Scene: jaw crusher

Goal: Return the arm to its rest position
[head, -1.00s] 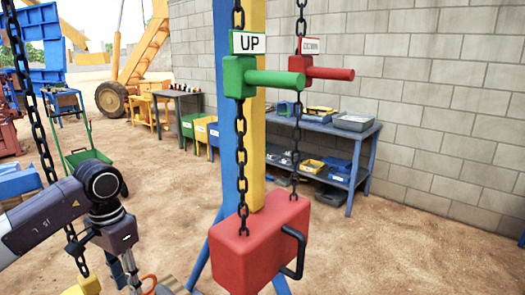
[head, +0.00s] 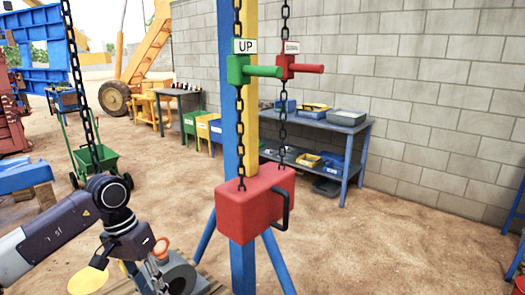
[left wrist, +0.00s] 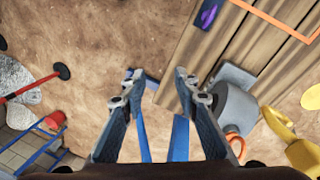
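My left arm (head: 75,235) comes in from the left in the head view, bent at a dark wrist joint. My right arm and gripper are not in view. The red box (head: 255,205) hangs on chains to the right of my left arm, apart from it. Above it are a green UP handle (head: 255,71) and a red handle (head: 300,68).
A grey metal part (head: 180,276) with an orange ring lies on wooden planks beside my wrist; the planks (left wrist: 215,45) show below the gripper. A chain (head: 82,90) hangs close to my left arm. A blue table (head: 350,130) stands by the wall. Sandy ground at right is open.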

